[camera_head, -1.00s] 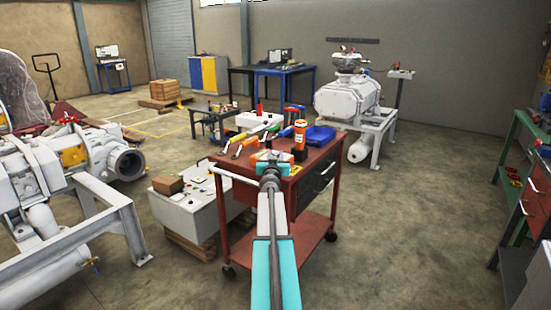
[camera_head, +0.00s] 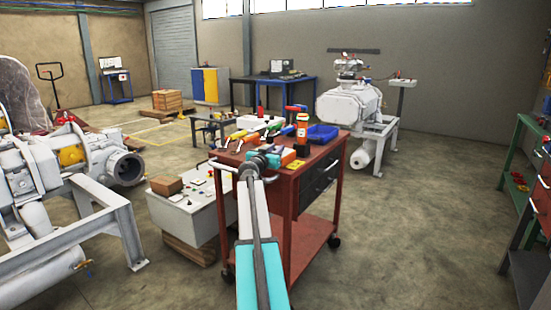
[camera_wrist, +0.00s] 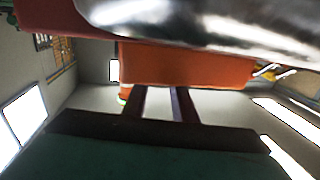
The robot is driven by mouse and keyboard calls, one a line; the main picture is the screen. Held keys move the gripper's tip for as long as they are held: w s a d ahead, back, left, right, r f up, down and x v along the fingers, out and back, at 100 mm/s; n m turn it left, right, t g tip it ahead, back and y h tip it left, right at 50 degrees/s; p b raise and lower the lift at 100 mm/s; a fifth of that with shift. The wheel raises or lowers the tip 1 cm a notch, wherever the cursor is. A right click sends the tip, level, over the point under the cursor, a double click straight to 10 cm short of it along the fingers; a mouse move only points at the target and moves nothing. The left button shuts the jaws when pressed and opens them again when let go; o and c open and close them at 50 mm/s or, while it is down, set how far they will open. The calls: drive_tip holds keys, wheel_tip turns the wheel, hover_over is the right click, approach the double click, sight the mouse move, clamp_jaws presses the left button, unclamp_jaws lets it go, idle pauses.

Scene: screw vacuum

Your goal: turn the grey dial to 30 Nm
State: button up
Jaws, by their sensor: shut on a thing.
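My gripper (camera_head: 270,160) is at the front edge of the red cart's top, at the end of my teal and grey arm. In the wrist view its two dark fingers (camera_wrist: 162,100) are close together and reach up to an orange piece (camera_wrist: 185,65), which they appear to be shut on. A large shiny silver part (camera_wrist: 210,20) crosses the top of the wrist view, close to the camera. An orange block (camera_head: 288,156) shows beside my gripper in the head view. I cannot make out the grey dial or any scale in either view.
The red cart (camera_head: 322,212) carries an orange upright cylinder (camera_head: 302,127), a blue tray (camera_head: 323,134) and several tools. A brown box (camera_head: 166,185) rests on a grey control box to the left. White machines stand left and behind.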

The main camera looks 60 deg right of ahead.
drive_tip(key=shift+w+f+m+g+b, duration=0.1)
drive_tip(key=shift+w+m+g+b, duration=0.1)
drive_tip(key=shift+m+g+b, duration=1.05)
drive_tip(key=shift+w+f+m+g+b, duration=0.15)
drive_tip(key=shift+g+b, duration=0.6)
drive_tip(key=shift+b, duration=1.3)
drive_tip(key=shift+a+r+m+g+b, duration=0.15)
drive_tip(key=shift+m+g+b, duration=0.65)
drive_tip(key=shift+g+b, duration=0.45)
drive_tip(key=o, duration=1)
drive_tip(key=shift+o, duration=0.2)
drive_tip(key=w+a+p, duration=0.2)
drive_tip(key=a+p, duration=0.1)
drive_tip(key=a, duration=1)
drive_tip(key=shift+w+a, duration=0.25)
